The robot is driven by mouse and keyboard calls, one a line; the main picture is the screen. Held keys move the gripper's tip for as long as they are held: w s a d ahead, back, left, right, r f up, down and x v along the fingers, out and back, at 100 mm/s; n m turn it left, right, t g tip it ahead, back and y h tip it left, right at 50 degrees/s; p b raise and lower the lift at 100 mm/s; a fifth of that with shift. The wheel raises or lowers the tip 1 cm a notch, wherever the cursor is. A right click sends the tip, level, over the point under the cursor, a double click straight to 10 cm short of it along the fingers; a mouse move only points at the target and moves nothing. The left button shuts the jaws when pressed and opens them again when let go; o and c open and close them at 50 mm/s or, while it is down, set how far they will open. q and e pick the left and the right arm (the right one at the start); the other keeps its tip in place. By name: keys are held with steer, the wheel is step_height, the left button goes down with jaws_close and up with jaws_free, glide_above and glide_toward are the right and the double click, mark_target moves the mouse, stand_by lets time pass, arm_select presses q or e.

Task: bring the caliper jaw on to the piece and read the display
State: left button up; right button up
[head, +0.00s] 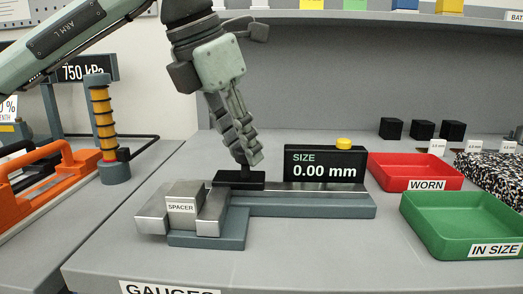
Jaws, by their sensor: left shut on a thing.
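The caliper lies on the bench with a steel beam (330,188) on a blue-grey base (300,207). Its fixed jaw (151,215) is at the left. The spacer (182,205), a labelled metal block, sits between this and the sliding jaw (213,212). The sliding jaw looks very close to the spacer; I cannot tell if they touch. My left gripper (247,162) points down, shut on the grip of the black slider (239,181); its fingertips hide most of that grip. The black display (325,164) reads "SIZE 0.00 mm". My right gripper is out of view.
A red WORN tray (415,185) and a green IN SIZE tray (412,228) stand at the right. Several black blocks (422,130) stand behind them. A yellow button (343,143) tops the display. Orange-handled equipment (48,180) is at the left. The front bench is clear.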

mark_target(216, 191)
arm_select(q)
steer(key=o, duration=1)
steer(key=shift+a, duration=0.15)
steer(key=v, duration=1.2)
steer(key=shift+r, duration=0.1)
